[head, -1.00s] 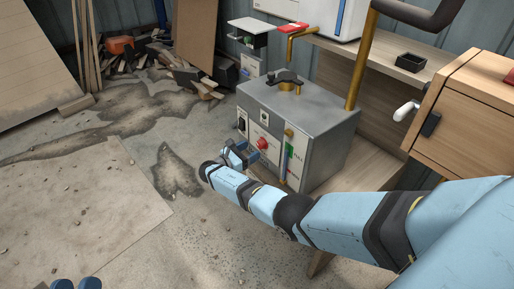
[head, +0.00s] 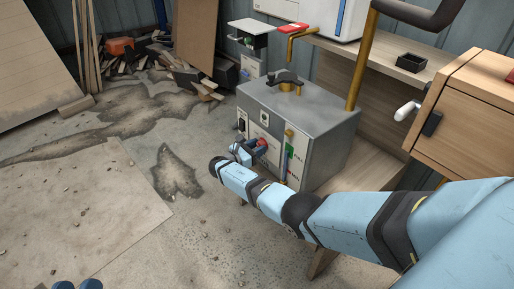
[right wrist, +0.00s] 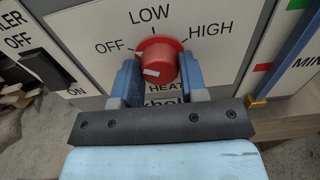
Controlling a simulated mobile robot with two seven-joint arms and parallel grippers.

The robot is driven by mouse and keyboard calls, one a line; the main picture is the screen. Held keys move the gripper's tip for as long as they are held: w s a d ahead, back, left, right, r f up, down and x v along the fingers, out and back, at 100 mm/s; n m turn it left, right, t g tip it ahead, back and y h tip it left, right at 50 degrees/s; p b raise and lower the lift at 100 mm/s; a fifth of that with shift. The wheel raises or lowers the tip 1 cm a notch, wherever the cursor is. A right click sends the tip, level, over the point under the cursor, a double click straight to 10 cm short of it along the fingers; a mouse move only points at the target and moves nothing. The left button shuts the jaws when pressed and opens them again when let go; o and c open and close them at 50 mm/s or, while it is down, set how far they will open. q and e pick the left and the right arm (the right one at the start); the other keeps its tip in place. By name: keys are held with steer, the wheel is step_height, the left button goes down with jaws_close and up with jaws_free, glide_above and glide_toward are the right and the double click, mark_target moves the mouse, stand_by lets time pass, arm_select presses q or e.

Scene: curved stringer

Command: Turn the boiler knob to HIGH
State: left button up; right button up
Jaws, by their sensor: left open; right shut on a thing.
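The red boiler knob (right wrist: 157,60) is on the boiler's light front panel, with OFF at its left, LOW above and HIGH at its right. A white mark on its upper left side points towards OFF; another white patch shows on its front. My right gripper (right wrist: 158,70) is shut on the knob, one blue finger on each side. In the head view the knob (head: 261,143) is partly hidden by my right gripper (head: 251,150).
A gauge strip with green and red marks (head: 287,155) is right of the knob, with a yellow pipe (head: 360,65) above. A wooden cabinet (head: 470,115) with a white handle is at the right.

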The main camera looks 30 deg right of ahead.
arm_select(q)
steer(key=shift+f, duration=0.1)
steer(key=w+a+f+m+g+b, duration=0.1)
steer(key=w+f+m+b, duration=0.2)
steer(key=f+m+b, duration=0.2)
steer(key=shift+f+h+b, duration=0.4)
steer(key=shift+f+b, duration=1.15)
steer(key=shift+b, duration=2.3)
arm_select(e)
steer(key=shift+m, duration=12)
arm_select(q)
steer(key=shift+w+a, duration=0.1)
steer(key=shift+f, duration=0.1)
arm_select(e)
steer(key=o, duration=0.9)
